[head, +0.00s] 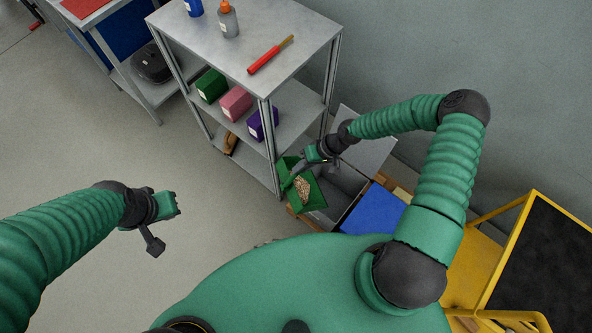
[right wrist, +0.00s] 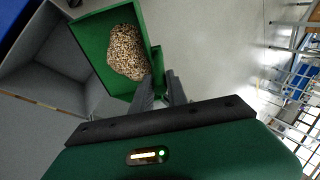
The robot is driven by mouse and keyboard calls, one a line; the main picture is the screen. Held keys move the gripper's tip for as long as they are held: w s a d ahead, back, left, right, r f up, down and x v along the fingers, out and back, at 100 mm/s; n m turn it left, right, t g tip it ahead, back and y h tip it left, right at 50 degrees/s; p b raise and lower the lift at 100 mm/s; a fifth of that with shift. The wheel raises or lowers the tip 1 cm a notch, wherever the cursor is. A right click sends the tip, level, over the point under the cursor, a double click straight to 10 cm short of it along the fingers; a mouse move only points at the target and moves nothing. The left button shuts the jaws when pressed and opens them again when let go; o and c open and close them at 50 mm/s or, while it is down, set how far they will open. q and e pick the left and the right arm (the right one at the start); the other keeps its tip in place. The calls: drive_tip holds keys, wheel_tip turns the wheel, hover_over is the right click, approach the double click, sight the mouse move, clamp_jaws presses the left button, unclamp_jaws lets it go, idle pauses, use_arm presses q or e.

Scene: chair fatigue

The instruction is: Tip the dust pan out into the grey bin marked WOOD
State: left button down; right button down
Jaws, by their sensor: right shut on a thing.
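A green dust pan (head: 317,197) holds a heap of tan wood chips (head: 302,188). My right gripper (head: 300,171) is shut on the pan; in the right wrist view its dark fingers (right wrist: 161,92) meet the pan's edge beside the chips (right wrist: 128,52). The open grey bin (head: 346,184) is just right of the pan in the head view. In the right wrist view the bin (right wrist: 50,62) is at the left, partly overlapped by the pan. No WOOD marking is readable. My left gripper (head: 163,222) is away at the left, with nothing visible in it; its finger spacing is unclear.
A metal shelf unit (head: 300,35) stands close left of the pan, with bottles, a red-handled tool (head: 265,58) and coloured boxes. A blue surface (head: 373,210) adjoins the grey bin. A yellow-framed cart (head: 535,250) is at the right. The left floor is clear.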

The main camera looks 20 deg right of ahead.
drive_tip(key=d+y+b, duration=0.5)
drive_tip(key=d+b, duration=0.5)
drive_tip(key=shift+w+d+m, duration=0.15)
drive_tip(key=shift+d+m, duration=0.15)
drive_tip(key=shift+r, duration=0.15)
idle(0.4)
